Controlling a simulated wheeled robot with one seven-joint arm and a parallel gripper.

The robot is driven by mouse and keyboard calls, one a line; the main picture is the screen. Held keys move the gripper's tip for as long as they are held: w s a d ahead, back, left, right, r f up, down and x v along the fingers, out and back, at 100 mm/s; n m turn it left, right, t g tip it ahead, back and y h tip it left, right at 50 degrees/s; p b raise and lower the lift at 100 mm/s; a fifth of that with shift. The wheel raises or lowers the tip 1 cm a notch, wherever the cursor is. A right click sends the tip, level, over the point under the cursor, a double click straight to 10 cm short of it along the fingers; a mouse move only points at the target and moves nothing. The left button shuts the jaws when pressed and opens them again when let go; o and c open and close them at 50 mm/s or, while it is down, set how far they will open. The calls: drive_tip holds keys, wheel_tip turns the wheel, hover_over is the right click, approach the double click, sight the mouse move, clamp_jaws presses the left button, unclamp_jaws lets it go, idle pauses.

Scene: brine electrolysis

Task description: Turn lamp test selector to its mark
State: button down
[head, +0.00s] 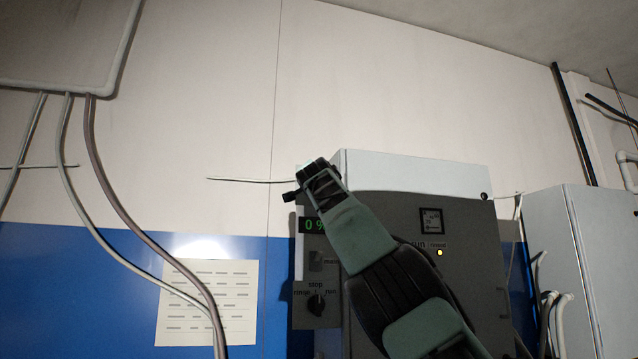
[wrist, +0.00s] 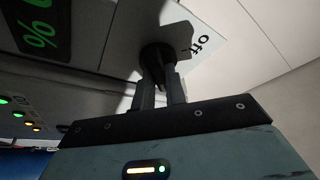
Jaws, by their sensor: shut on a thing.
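A round black selector knob (wrist: 155,55) shows in the wrist view, with a white label reading "off" beside it and a small dark line near the word. My gripper (wrist: 162,82) has its two grey fingers closed around the knob's dark grip. In the head view my gripper (head: 306,185) is at the upper left edge of the grey control cabinet (head: 460,280), above the green display. The knob is hidden behind my gripper there. I cannot read other positions around the knob, and its exact pointing direction is unclear.
A green "%" display (head: 313,225) sits just below my gripper. A lit amber lamp (head: 439,252) is on the cabinet front. Cables (head: 100,180) hang at left. A pale cabinet (head: 560,260) stands at right.

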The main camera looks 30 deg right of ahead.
drive_tip(key=c, duration=1.4)
unclamp_jaws()
drive_tip(key=shift+c, duration=0.2)
drive_tip(key=shift+f, duration=0.1)
drive_tip(key=b+v, duration=1.5)
drive_tip(key=v, duration=0.2)
drive_tip(key=shift+s, duration=0.15)
drive_tip(key=shift+a, duration=0.1)
